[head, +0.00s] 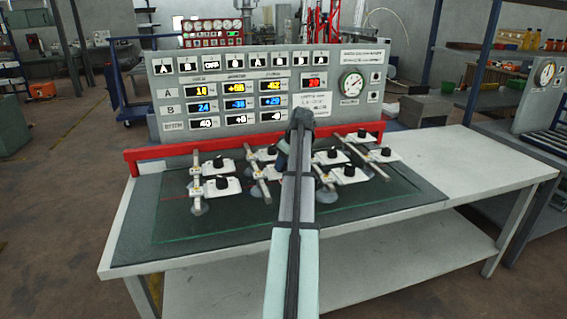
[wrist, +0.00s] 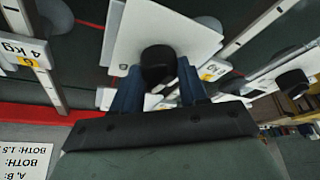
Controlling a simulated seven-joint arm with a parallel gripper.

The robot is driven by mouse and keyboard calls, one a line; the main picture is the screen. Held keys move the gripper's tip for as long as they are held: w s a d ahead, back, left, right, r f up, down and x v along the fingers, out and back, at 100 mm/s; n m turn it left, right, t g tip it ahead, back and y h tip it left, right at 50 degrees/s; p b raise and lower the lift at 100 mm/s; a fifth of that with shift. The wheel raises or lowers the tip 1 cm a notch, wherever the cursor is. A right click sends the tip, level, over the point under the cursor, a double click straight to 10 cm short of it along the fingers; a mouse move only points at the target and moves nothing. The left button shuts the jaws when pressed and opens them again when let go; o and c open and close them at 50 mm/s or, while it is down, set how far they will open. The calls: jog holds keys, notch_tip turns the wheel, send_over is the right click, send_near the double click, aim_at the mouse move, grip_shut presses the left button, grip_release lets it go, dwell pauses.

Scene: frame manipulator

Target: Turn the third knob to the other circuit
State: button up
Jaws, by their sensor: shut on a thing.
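My gripper (wrist: 158,80) has its two blue fingers on either side of a black knob (wrist: 158,62) on a white plate in the wrist view. It is shut on this knob. In the head view my arm covers the held knob, so I cannot tell its number in the row. Other black knobs on white plates stand on the frame at left, such as one knob (head: 222,182), and at right, such as another knob (head: 349,170). The panel (head: 330,120) behind has a top row of small displays with letters; the third display (head: 211,64) reads OFF.
A red rail (head: 160,153) runs along the panel's foot. Metal bars (head: 196,175) with suction cups carry the plates above a glass sheet (head: 170,225). Neighbouring plates and bars stand close to my gripper. The bench top (head: 470,160) at right is clear.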

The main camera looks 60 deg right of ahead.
jog(key=m, duration=0.2)
jog(key=m+h, duration=0.1)
jog(key=m, duration=0.1)
jog(key=shift+a+g+h, duration=0.15)
jog(key=shift+g+h, duration=0.15)
jog(key=shift+m+g+h, duration=0.3)
jog(key=shift+m+h, duration=0.1)
jog(key=shift+m, duration=1.1)
jog(key=shift+w, duration=0.1)
jog(key=o, duration=1.1)
jog(key=shift+c, duration=0.2)
jog(key=v, duration=1.4)
jog(key=shift+w+a+f, duration=0.1)
jog(key=shift+f, duration=0.05)
